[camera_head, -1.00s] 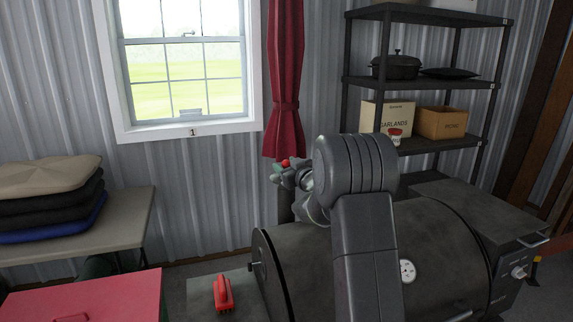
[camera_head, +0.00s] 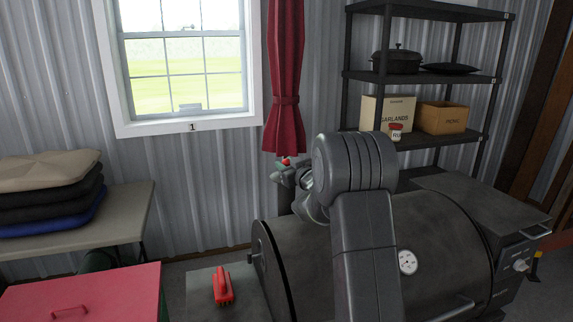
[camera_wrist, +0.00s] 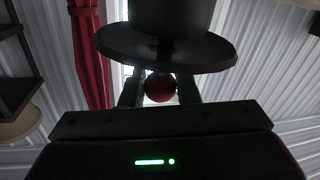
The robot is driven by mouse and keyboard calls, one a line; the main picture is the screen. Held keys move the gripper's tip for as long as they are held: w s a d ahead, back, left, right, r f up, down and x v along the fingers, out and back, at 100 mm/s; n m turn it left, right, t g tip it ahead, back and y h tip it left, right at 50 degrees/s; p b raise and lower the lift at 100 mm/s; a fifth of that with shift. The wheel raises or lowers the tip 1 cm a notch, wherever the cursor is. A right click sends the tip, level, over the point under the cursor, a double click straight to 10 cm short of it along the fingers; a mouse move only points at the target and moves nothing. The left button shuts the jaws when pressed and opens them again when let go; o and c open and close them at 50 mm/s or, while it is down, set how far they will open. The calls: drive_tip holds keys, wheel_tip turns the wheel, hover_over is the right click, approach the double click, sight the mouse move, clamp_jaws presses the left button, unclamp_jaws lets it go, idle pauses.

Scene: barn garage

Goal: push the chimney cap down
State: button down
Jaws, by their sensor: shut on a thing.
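The chimney cap (camera_wrist: 168,54) shows in the wrist view as a dark, wide-brimmed disc, with the dark round chimney pipe (camera_wrist: 158,14) right beside it at the top edge. A red ball knob (camera_wrist: 160,88) sits at the cap, between the fingers of my gripper (camera_wrist: 159,92). My gripper is shut on this knob. In the head view the red knob (camera_head: 286,162) shows at the tip of my gripper (camera_head: 284,172), above the dark smoker (camera_head: 450,235). There the cap is mostly hidden by my gripper, so I cannot tell any gap beneath it.
My arm crosses in front of the smoker's drum. A red-handled brush (camera_head: 222,287) lies on the side shelf at left. A red curtain (camera_head: 285,100) hangs behind my gripper. A black shelving rack (camera_head: 415,80) stands behind at right. A table with folded cushions (camera_head: 48,195) stands left.

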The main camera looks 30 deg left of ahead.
drive_tip(key=shift+f, duration=0.5)
drive_tip(key=c, duration=1.1)
unclamp_jaws()
drive_tip(key=shift+c, duration=0.2)
drive_tip(key=shift+r, duration=0.1)
wheel_tip(320, 180, up, 10)
drive_tip(key=shift+f, duration=0.1)
